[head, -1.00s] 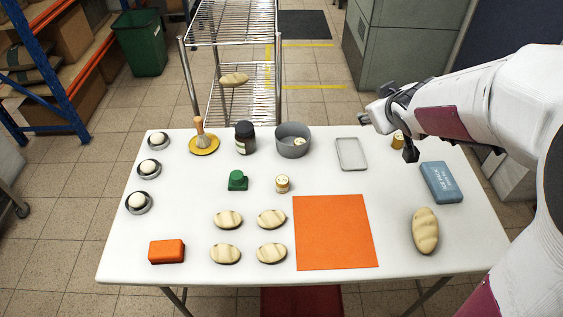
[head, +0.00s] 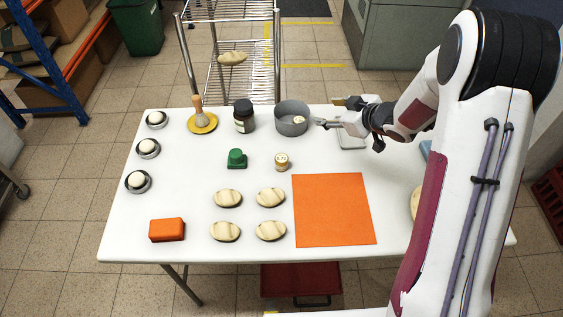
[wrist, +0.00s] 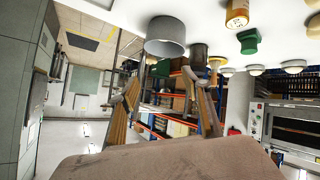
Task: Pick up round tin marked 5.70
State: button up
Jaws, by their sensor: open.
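A small round tin (head: 281,162) with a gold side and pale label stands in the middle of the table, right of a green object; I cannot read its marking surely. It also shows in the wrist view (wrist: 237,14), at the top edge. Another pale round item (head: 299,120) sits inside the grey pot (head: 290,125). A third tin, seen earlier at the right, is hidden behind my arm. My gripper (head: 327,112) is open and empty, just right of the pot and above the table. Its spread fingers also show in the wrist view (wrist: 160,80).
A dark jar (head: 244,122) and a brush on a yellow dish (head: 202,122) stand left of the pot. The green object (head: 236,158), bread rolls (head: 270,197) and an orange mat (head: 332,222) surround the tin. A grey tray (head: 350,138) lies below my gripper.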

jog(key=s+a+f+n+g+y, duration=0.1)
jog(key=s+a+f+y, duration=0.2)
jog(key=f, duration=0.4)
jog(key=n+g+y, duration=0.1)
jog(key=g+y, duration=0.1)
jog(key=y, duration=0.1)
send_near(286, 159)
jog(key=w+a, duration=0.2)
jog(key=shift+w+a+f, duration=0.3)
jog(key=shift+w, duration=0.05)
jog(key=shift+s+a+f+g, duration=0.2)
jog(key=shift+s+g, duration=0.1)
jog(key=shift+x, duration=1.3)
jog(key=shift+a+f, duration=0.1)
jog(key=shift+x, duration=2.45)
jog(key=shift+s+f, duration=0.1)
